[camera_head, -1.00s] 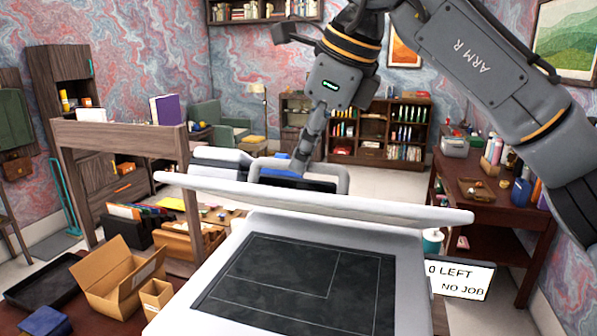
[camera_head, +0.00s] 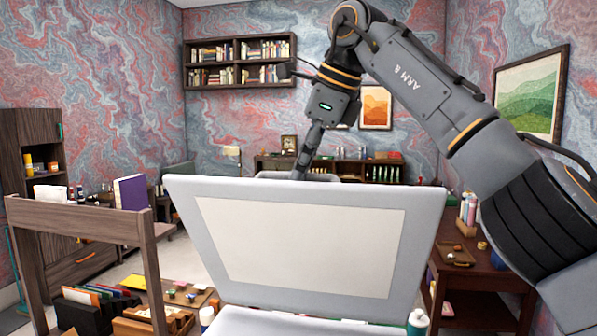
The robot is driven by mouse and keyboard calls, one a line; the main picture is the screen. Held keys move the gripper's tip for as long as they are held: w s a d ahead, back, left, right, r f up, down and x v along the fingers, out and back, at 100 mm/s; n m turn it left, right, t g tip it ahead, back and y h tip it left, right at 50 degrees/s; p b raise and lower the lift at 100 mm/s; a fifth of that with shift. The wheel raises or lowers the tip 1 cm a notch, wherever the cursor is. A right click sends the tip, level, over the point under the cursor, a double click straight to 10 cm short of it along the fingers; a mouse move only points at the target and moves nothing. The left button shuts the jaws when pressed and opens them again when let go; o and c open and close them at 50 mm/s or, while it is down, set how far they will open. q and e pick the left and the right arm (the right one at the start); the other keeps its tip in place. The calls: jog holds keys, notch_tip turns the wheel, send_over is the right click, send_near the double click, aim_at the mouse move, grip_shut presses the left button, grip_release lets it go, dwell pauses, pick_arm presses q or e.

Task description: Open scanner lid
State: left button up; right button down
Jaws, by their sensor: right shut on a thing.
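The scanner lid (camera_head: 300,245) stands raised in the middle of the view, with its pale inner panel facing me. Only a strip of the scanner body (camera_head: 290,321) shows below it at the bottom edge. My right gripper (camera_head: 302,172) reaches down behind the lid's top edge. The fingertips are hidden behind the lid. My left gripper is not in view.
A wooden shelf unit (camera_head: 80,215) with a purple book (camera_head: 131,192) stands at the left. Below it are folders and boxes. A dark wooden desk (camera_head: 480,282) with bottles and a tray is at the right.

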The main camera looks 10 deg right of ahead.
jog(key=shift+w+d+f, duration=0.2)
jog(key=shift+w+d, duration=0.05)
jog(key=shift+w, duration=0.15)
jog(key=shift+w+d+f, duration=0.15)
jog(key=shift+w+d, duration=0.05)
jog(key=shift+w, duration=0.2)
jog(key=c, duration=1.6)
grip_release()
jog(key=shift+o, duration=1.3)
jog(key=shift+w+f, duration=0.1)
jog(key=shift+w, duration=0.3)
jog(key=shift+w+d+f, duration=0.2)
jog(key=shift+w+d, duration=0.05)
jog(key=shift+w, duration=0.45)
jog(key=shift+s+a+r, duration=0.2)
jog(key=shift+s+r, duration=0.4)
jog(key=shift+s, duration=0.1)
jog(key=shift+s+d+r, duration=0.15)
jog(key=shift+d+r, duration=0.35)
jog(key=shift+s+d+r, duration=0.15)
jog(key=shift+d+r, duration=0.3)
jog(key=s+d, duration=0.3)
jog(key=d, duration=0.1)
jog(key=s+d, duration=0.4)
jog(key=shift+s+d+f, duration=0.1)
jog(key=shift+s, duration=0.1)
